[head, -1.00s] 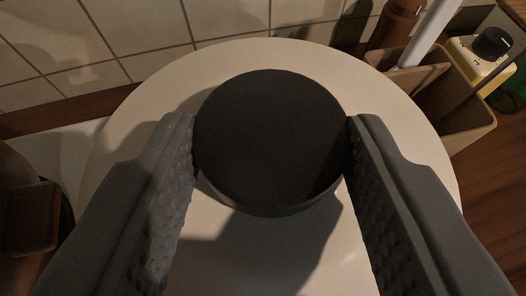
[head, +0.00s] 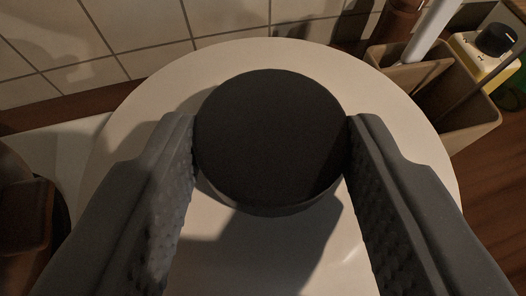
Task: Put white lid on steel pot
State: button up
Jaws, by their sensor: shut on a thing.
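The white lid (head: 290,55) is a large round disc that fills the middle of the head view. Its dark round knob (head: 270,135) stands up at its centre. My gripper (head: 271,140) is shut on the knob, with one grey finger touching it on each side. The lid hides what is directly under it. I cannot make out the steel pot. A dark brown rounded thing with a block-like part (head: 22,215) shows at the left edge, and I cannot tell what it is.
A tiled wall (head: 120,40) rises behind the lid. A beige holder (head: 455,105) with a pale upright stick stands at the right, close to the lid's edge. A yellow and white thing with a black knob (head: 485,50) is behind it. Wooden surface (head: 500,165) shows at right.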

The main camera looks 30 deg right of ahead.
jog(key=shift+f, duration=0.1)
jog(key=o, duration=1.1)
jog(key=shift+o, duration=0.2)
jog(key=v, duration=1.3)
jog(key=shift+s+a, duration=0.2)
jog(key=shift+s, duration=0.1)
